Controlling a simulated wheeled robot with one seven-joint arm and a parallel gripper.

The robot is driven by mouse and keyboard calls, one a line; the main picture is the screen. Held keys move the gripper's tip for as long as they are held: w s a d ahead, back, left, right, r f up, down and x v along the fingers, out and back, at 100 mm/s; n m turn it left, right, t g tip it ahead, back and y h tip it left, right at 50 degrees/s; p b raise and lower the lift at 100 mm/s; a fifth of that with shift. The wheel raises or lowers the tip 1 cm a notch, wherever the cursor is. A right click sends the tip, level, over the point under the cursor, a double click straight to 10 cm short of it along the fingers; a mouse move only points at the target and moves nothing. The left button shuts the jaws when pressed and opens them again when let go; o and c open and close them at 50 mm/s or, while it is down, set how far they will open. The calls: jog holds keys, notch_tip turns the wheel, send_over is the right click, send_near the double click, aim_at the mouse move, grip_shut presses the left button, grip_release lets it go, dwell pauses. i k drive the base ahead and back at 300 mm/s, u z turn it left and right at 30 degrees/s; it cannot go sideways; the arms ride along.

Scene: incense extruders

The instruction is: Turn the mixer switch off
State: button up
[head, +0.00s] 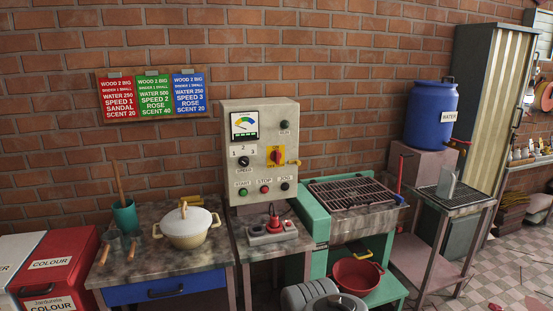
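The grey control panel (262,108) stands against the brick wall near the middle of the head view. On its right half is a red rotary switch (276,157) on a yellow plate; its exact setting is too small to read. A small tan-yellow piece (293,162) sticks out to the right beside it. Below are a green START button (243,191), a red STOP button (264,189) and a black JOG knob (285,186). A black speed knob (244,161) sits at left under a dial gauge (244,125). My gripper's fingers do not show; grey rounded parts appear at the bottom edge.
A socket box with a red plug (273,222) lies on the table below the panel. A lidded pot (187,227) stands left. A green machine with a grate (350,192) and a red basin (357,275) stand right. A blue water barrel (431,112) is further right.

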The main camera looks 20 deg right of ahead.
aim_at(275, 154)
jog(key=u, duration=0.4)
jog(key=i, duration=0.95)
jog(key=u, duration=0.15)
